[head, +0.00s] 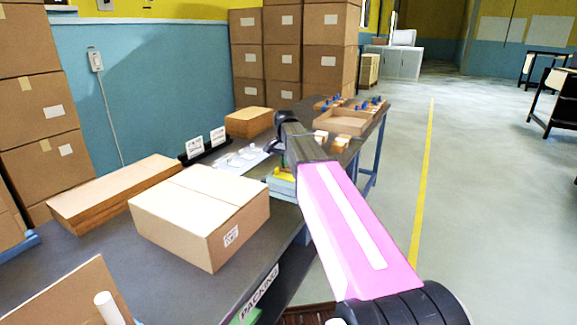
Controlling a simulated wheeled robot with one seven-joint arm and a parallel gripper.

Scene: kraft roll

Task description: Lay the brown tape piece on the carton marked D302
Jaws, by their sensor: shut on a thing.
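A closed brown carton (185,225) stands on the dark table in front of me, with a pale seam along its top. The print on its white side label (231,237) is too small to read surely. My arm reaches up from the lower right, past the carton's right side. Only the dark end of my gripper (279,148) shows beyond the carton; its fingertips are hidden or too small to make out. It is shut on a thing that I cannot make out. I cannot pick out the brown tape piece.
Flat brown cardboard (115,192) lies behind the carton. A brown panel (65,298) and a white cylinder (109,308) are at the lower left. Two white signs (206,143), a smaller carton (250,122) and a shallow brown tray (345,122) stand farther back. Open floor lies right.

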